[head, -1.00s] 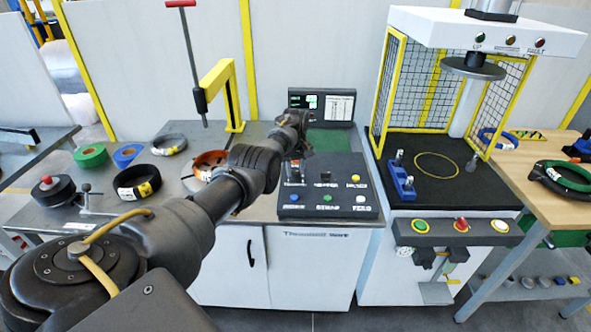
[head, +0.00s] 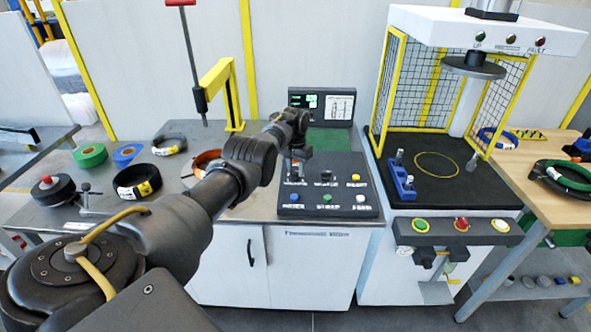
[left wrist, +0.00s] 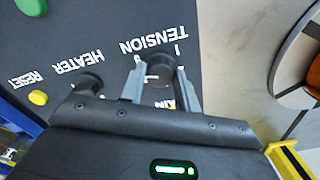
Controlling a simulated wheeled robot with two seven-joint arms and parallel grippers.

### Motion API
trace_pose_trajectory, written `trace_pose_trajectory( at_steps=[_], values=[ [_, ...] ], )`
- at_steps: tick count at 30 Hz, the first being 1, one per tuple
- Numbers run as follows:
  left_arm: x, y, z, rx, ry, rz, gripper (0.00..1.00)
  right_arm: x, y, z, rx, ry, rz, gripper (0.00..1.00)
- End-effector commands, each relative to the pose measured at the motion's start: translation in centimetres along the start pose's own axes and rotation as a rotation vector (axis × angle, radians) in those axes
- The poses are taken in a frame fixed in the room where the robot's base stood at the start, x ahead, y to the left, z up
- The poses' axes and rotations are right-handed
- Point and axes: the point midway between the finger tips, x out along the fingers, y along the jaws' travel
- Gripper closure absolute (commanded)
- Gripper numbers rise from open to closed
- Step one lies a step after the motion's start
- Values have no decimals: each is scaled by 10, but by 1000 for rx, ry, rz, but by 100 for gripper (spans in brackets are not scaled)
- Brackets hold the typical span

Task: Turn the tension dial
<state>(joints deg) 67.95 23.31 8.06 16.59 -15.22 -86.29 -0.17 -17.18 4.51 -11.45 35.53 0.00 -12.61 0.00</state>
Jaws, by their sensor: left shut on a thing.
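The control panel (head: 341,187) is a dark sloped box with knobs and coloured buttons. My left gripper (left wrist: 160,76) reaches over its upper left part in the head view. In the left wrist view its two grey fingers stand on either side of the black tension dial (left wrist: 160,62), beside the printed word TENSION, and are shut on it. The dial's lower part and part of its scale are hidden between the fingers. In the head view my gripper largely covers the dial. My right gripper is not in view.
The heater knob (left wrist: 89,84) stands close beside my left gripper, with the yellow reset button (left wrist: 38,98) beyond it. A small display (head: 322,106) stands behind the panel. Coils, including a black one (head: 137,182), lie on the bench to the left. A caged press (head: 440,165) stands to the right.

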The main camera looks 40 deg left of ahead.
Motion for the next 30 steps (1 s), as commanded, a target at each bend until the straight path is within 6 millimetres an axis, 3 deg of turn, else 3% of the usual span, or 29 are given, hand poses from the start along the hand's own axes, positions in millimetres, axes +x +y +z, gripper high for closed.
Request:
trace_pose_trajectory(
  at_steps=[12,27,28,30],
  values=[
    [0,0,0,163,0,0,91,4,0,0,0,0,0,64],
    [0,0,0,182,0,0,91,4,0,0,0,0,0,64],
    [0,0,0,182,0,0,67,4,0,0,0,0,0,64],
    [0,0,0,181,0,0,58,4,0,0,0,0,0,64]
  ],
)
